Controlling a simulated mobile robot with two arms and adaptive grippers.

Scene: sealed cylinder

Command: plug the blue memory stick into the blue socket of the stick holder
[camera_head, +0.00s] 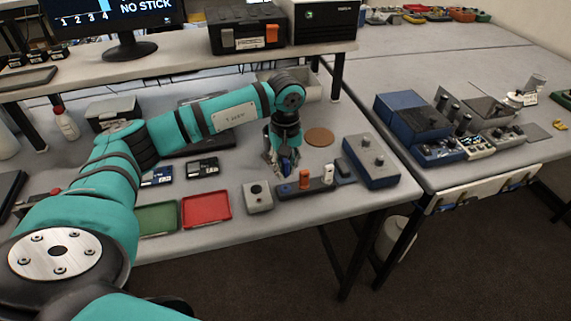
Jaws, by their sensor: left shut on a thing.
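The dark stick holder (316,187) lies near the front edge of the bench. An orange stick (304,178) and a white stick (328,173) stand upright in it. My left gripper (284,166) points down at the holder's left end, shut on a blue thing that looks like the blue memory stick (287,166). The stick is mostly hidden between the fingers. The blue socket cannot be made out, and I cannot tell whether the stick touches the holder. My right gripper is not in view.
A grey button box (257,197) stands just left of the holder, a blue box with knobs (371,162) to its right. A red tray (206,209) and a green tray (157,219) lie front left. A brown disc (320,137) lies behind. The monitor (112,16) reads "NO STICK".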

